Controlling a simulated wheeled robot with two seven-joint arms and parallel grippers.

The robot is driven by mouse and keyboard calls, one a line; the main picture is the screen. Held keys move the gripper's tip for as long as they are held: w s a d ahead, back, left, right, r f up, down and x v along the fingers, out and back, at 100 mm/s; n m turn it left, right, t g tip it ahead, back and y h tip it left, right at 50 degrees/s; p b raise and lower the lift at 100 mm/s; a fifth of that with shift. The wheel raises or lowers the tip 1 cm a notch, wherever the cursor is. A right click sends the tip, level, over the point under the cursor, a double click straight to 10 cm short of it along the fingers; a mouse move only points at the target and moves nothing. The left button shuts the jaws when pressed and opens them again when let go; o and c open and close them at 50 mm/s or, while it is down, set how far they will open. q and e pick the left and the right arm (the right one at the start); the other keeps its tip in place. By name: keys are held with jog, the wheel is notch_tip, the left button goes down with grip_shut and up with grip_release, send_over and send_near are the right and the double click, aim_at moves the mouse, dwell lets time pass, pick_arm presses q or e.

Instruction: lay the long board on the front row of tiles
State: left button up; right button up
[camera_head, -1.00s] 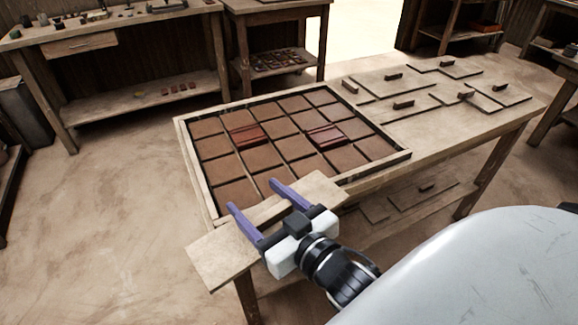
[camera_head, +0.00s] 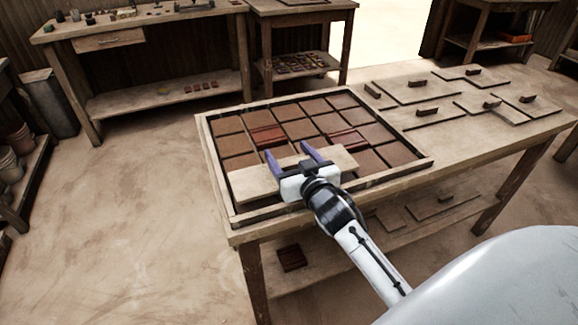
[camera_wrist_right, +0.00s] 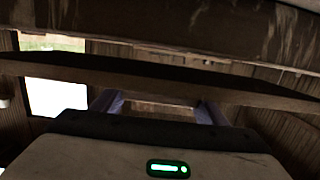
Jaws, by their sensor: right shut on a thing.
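The long board (camera_head: 249,184) is a pale flat wooden plank. My right gripper (camera_head: 289,151) is shut on it, with its purple fingers across the board's width. The board lies over the front row of the tile tray (camera_head: 215,190), just inside the front rim, and hides most of that row. I cannot tell whether it touches the tiles. Brown tiles (camera_head: 239,143) show behind it, with two redder ridged tiles (camera_head: 267,134) among them. In the right wrist view the fingers (camera_wrist_right: 155,106) show, but the view is dark and close. My left gripper is not in view.
Thin boards with small handle blocks (camera_head: 427,111) lie on the table right of the tray. A dark red tile (camera_head: 291,257) and more boards (camera_head: 439,203) are on the shelf below. A workbench (camera_head: 110,50) stands at the back left.

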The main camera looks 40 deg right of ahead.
aim_at(289, 164)
notch_tip(289, 164, down, 3)
jog(key=shift+f, duration=0.1)
jog(key=o, duration=1.3)
jog(key=shift+b, duration=0.3)
jog(key=shift+c, duration=0.2)
jog(key=v, duration=1.2)
jog(key=shift+a, duration=0.1)
